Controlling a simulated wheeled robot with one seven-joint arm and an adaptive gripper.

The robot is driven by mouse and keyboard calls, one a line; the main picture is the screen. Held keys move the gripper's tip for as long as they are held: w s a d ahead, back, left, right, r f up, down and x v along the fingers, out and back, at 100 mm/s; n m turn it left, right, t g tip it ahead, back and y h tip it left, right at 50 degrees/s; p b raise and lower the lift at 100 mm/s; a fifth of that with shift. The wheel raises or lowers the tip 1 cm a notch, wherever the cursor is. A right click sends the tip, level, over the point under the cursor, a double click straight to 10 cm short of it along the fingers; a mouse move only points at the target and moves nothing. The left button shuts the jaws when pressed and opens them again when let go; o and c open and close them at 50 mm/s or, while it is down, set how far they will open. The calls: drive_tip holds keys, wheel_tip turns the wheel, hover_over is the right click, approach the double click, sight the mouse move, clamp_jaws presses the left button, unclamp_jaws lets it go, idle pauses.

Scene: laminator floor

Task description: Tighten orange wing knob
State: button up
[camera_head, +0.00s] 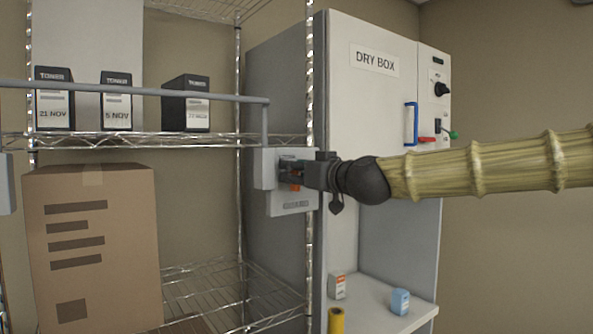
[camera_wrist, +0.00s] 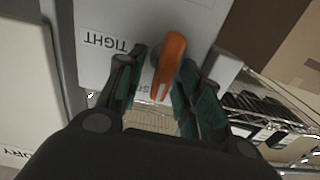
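The orange wing knob (camera_wrist: 170,62) is on a pale plate (camera_wrist: 200,20) in the wrist view, its wing lying close to upright in the picture with a slight tilt. A label reading TIGHT (camera_wrist: 105,42) shows upside down left of it; a second label below is mostly hidden by a finger. My gripper (camera_wrist: 165,58) has its green-padded fingers apart, one on each side of the knob. A gap shows on the left; contact on the right is unclear. In the head view a bit of the orange knob (camera_head: 295,187) shows at my gripper (camera_head: 290,174), before the grey bracket plate (camera_head: 292,207).
A wire shelf (camera_head: 190,140) holds toner boxes (camera_head: 186,103), with a grey rail (camera_head: 150,91) in front. A cardboard box (camera_head: 95,250) stands below. A shelf post (camera_head: 309,240) stands close by.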

drive_tip(key=shift+c, duration=0.2)
drive_tip(key=c, duration=0.6)
drive_tip(key=shift+s+d, duration=0.1)
clamp_jaws()
drive_tip(key=shift+r, duration=0.1)
